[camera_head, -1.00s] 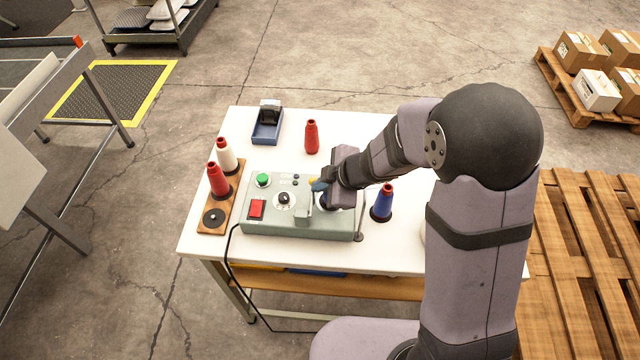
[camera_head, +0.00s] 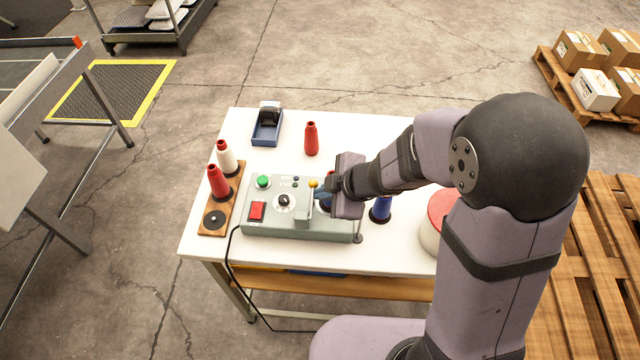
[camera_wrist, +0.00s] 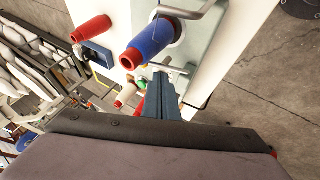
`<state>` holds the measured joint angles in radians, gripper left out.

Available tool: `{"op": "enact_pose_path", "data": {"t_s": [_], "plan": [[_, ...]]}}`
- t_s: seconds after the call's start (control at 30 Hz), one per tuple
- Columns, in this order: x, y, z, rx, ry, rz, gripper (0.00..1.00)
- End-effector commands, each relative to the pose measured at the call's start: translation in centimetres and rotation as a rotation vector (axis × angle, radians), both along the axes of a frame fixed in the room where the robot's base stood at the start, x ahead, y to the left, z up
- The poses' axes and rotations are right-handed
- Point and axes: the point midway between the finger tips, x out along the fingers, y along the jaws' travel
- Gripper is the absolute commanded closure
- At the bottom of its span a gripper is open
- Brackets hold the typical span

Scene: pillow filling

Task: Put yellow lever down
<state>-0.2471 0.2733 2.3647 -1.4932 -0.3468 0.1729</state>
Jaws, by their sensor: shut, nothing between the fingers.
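The yellow lever (camera_head: 313,184) shows as a small yellow knob on the grey-green control box (camera_head: 280,224), standing up near the back of its top. My gripper (camera_head: 320,193) is shut and empty, just right of the lever. I cannot tell whether it touches it. In the wrist view my shut blue-grey fingers (camera_wrist: 160,80) point at the box, with nothing between them. The lever cannot be made out clearly there.
A blue spool (camera_head: 380,209) stands right of the box. A red spool (camera_head: 311,138) stands behind it. A wooden rack (camera_head: 211,222) with red and white spools is on the left. A red-topped round container (camera_head: 442,208) is at the right, partly behind my arm.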

Motion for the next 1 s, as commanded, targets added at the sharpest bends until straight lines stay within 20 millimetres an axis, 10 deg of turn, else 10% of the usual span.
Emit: {"op": "enact_pose_path", "data": {"t_s": [0.4, 1.0], "plan": [[-1.9, -3.4, 6.9, 0.0, -0.004, -0.002, 1.0], [-2.2, -4.4, 7.7, -0.028, -0.022, 0.016, 1.0]]}}
